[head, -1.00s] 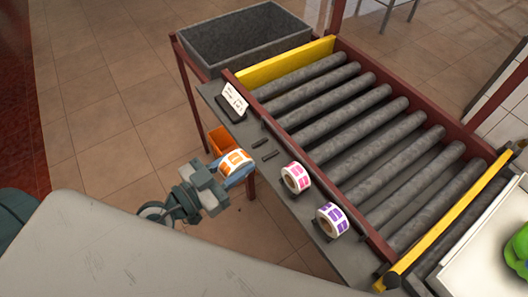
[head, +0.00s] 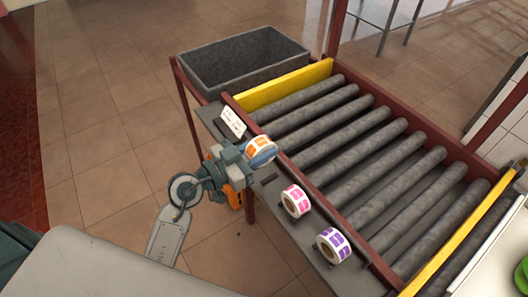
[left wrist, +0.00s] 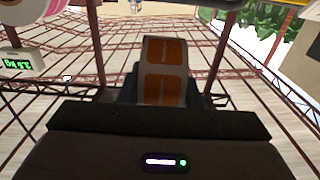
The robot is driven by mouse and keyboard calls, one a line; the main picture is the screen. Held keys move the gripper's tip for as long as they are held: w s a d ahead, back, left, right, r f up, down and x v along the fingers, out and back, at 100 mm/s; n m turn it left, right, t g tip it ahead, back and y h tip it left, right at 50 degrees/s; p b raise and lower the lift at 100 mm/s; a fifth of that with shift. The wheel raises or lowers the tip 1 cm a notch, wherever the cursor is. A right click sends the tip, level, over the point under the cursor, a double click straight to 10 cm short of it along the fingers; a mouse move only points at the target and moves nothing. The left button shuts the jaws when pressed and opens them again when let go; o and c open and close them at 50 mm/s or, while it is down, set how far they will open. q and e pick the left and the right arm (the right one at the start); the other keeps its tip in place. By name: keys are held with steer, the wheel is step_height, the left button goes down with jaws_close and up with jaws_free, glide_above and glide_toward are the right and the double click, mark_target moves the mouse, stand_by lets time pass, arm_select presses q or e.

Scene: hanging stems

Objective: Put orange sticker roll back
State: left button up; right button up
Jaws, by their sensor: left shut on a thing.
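The orange sticker roll (head: 259,142), white with orange labels, is held in my left gripper (head: 251,154). It is above the narrow grey side shelf (head: 257,205), near the roller bed's edge; I cannot tell whether it touches the shelf. In the left wrist view the orange sticker roll (left wrist: 165,72) shows between the dark fingers. A pink sticker roll (head: 295,200) and a purple sticker roll (head: 334,245) stand on the shelf further along. A dark holder piece (head: 268,178) shows on the shelf between the orange and pink rolls. My right gripper is not in view.
A roller conveyor (head: 375,150) with a dark red frame lies right of the shelf. A small white sign (head: 232,122) stands behind my gripper. A grey bin (head: 243,60) is at the back.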

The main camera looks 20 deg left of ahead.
arm_select(q)
steer(key=shift+w+f, duration=0.1)
steer(key=shift+w, duration=0.85)
step_height(320, 180, down, 3)
steer(key=shift+r+b, duration=0.1)
steer(key=shift+b, duration=0.5)
steer(key=shift+f, duration=0.7)
steer(key=o, duration=0.8)
steer(key=shift+o, duration=1.4)
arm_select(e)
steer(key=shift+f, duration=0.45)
